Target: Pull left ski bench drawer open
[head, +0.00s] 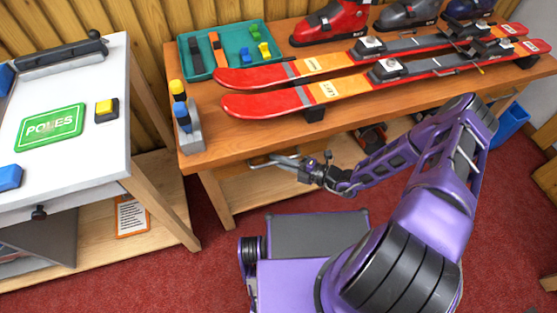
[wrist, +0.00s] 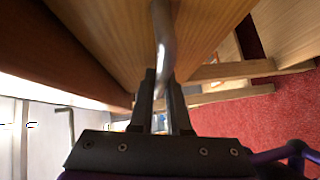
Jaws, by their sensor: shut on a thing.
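The wooden ski bench (head: 235,138) stands in the middle of the head view. Under the left part of its top, a bit of the left drawer (head: 257,161) shows, with a metal bar handle (head: 283,160) in front. My gripper (head: 303,166) is at the right end of this handle. In the wrist view, my gripper's dark fingers (wrist: 161,103) are closed around the curved handle bar (wrist: 162,35), beside the wooden drawer front (wrist: 112,35). The bench top hides most of the drawer, so I cannot tell how far it stands out.
Two red skis (head: 265,104) lie on the bench, with a teal tray (head: 232,73) and boots (head: 330,22) behind. A white-topped table (head: 80,165) stands at left. Red carpet (head: 205,262) is clear between. A blue bin (head: 512,120) is at right.

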